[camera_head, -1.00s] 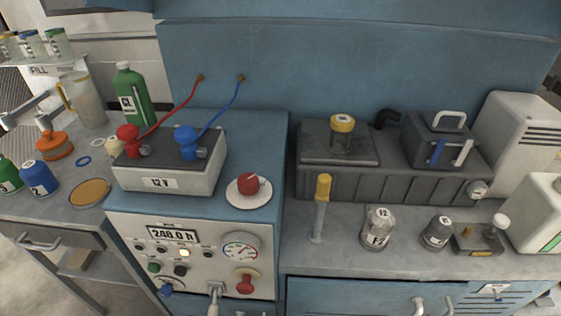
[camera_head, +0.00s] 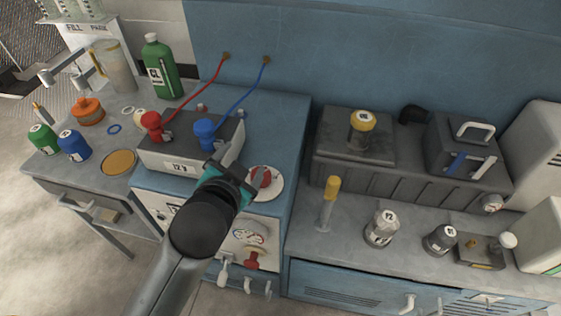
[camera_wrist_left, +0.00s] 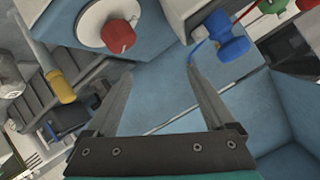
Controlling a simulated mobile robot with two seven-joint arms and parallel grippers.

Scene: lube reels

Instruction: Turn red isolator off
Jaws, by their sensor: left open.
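The red isolator is a red knob (camera_head: 262,177) on a round white plate (camera_head: 275,187) on top of the blue cabinet, right of the 12 V battery. In the left wrist view the red knob (camera_wrist_left: 118,36) shows at the upper left, beyond and outside the fingers. My left gripper (camera_head: 247,187) comes in from below and is close to the knob's left side, covering part of the plate. In the left wrist view my left gripper (camera_wrist_left: 145,75) is open, with nothing between its fingers. My right gripper is not in view.
A yellow-topped rod (camera_head: 332,188) and jars stand on the right bench. A second red knob (camera_head: 252,260) is on the front panel.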

